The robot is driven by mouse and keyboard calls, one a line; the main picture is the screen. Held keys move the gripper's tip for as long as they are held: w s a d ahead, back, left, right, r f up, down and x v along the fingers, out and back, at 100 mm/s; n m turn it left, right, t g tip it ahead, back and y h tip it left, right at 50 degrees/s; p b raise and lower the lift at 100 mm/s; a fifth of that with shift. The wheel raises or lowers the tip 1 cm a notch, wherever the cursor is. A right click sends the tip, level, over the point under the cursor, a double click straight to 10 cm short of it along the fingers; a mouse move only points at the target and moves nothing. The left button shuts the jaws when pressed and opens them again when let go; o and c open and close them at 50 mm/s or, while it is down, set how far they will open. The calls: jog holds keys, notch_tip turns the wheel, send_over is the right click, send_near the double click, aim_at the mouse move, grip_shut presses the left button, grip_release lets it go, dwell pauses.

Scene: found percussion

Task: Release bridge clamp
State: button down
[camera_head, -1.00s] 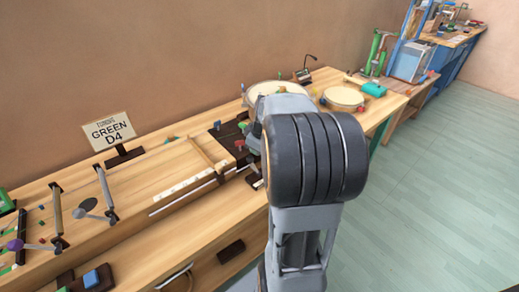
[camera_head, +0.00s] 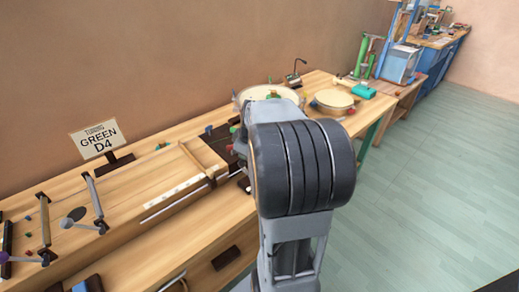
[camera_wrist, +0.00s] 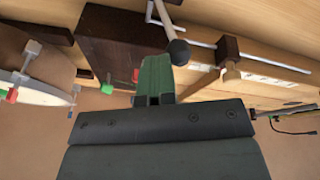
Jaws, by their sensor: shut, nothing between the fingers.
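My gripper (camera_wrist: 155,82) shows in the wrist view as dark green fingers pressed together, with nothing between them. A dark brown board (camera_wrist: 115,45) lies to the left. I cannot tell which of these parts is the bridge clamp. In the head view my arm hides the gripper and the lever; the long wooden string box (camera_head: 160,185) shows left of it.
A sign reading "TUNING GREEN D4" (camera_head: 95,138) stands at the back of the bench. Drums (camera_head: 333,100) stand beyond my arm. A drum rim with clamps (camera_wrist: 30,90) is close on the left in the wrist view. Open floor (camera_head: 425,190) lies right.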

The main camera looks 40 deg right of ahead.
jog(key=w+d+p+v, duration=0.1)
jog(key=d+p+v, duration=0.1)
jog(key=v, duration=0.9)
jog(key=shift+d+r, duration=0.2)
jog(key=shift+r, duration=0.35)
